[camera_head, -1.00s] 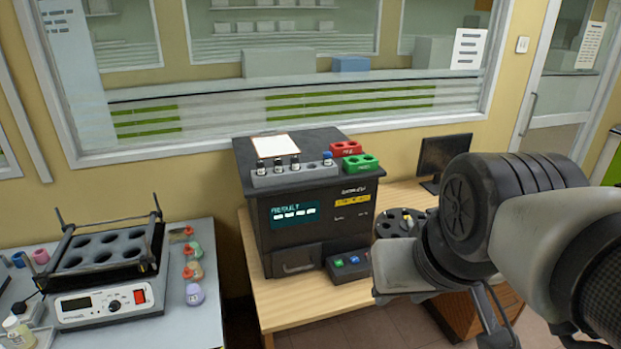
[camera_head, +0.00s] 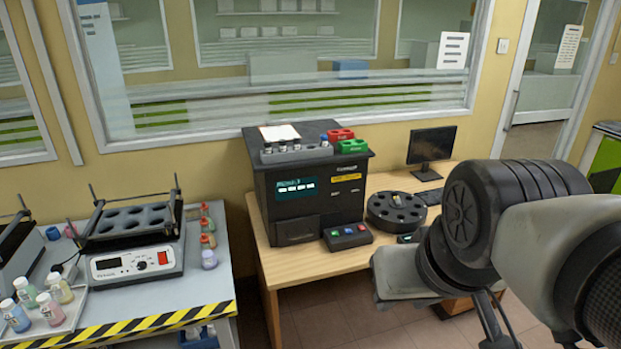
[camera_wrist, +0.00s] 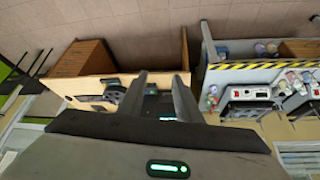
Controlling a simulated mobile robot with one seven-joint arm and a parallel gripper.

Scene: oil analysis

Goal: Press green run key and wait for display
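The black analyzer (camera_head: 310,205) stands on a wooden table. Its lit display (camera_head: 296,187) shows a small line of text above a row of white blocks; the text is too small to read surely.
A black round carousel (camera_head: 396,209) and a monitor (camera_head: 432,145) stand right of the analyzer. A bench (camera_head: 215,268) at the left, with a striped edge, holds a heater block (camera_head: 130,225) and small bottles. A floor gap separates bench and table.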

